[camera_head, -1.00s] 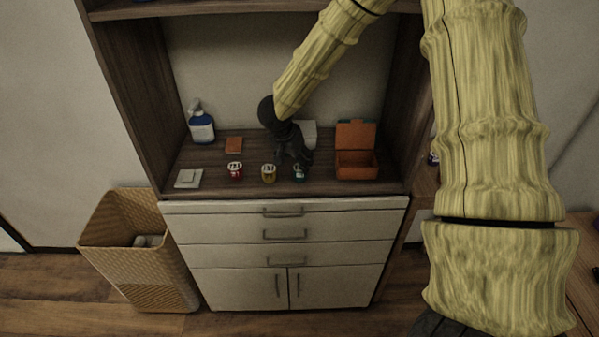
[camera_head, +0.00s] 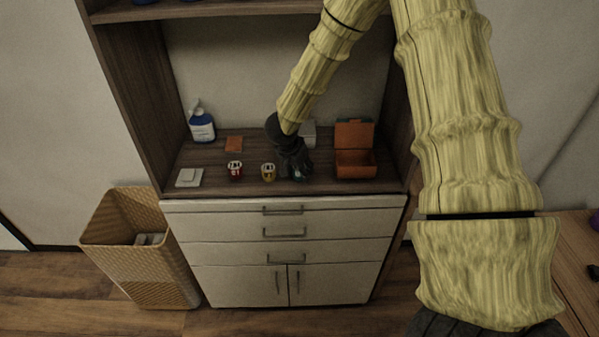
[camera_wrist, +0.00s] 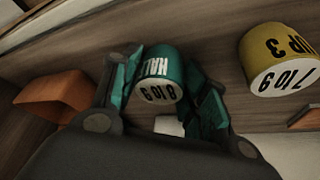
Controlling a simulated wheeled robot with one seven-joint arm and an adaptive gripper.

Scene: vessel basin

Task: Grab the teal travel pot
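The teal travel pot (camera_wrist: 160,72) stands between my gripper's fingers in the wrist view, with dark printing on its pale lid. In the head view the pot (camera_head: 298,175) is mostly hidden by my gripper (camera_head: 296,170), with only a small part showing. In the wrist view my gripper (camera_wrist: 163,62) has its two fingers apart, one on each side of the pot and very close to it. I cannot tell whether either finger touches it. The pot appears to rest on the shelf.
A yellow pot (camera_head: 268,173) stands just left of my gripper, with a red pot (camera_head: 235,170) farther left. An open orange box (camera_head: 356,170) is close on the right. A blue bottle (camera_head: 201,127), an orange block (camera_head: 234,144) and a white item (camera_head: 189,178) are at the left.

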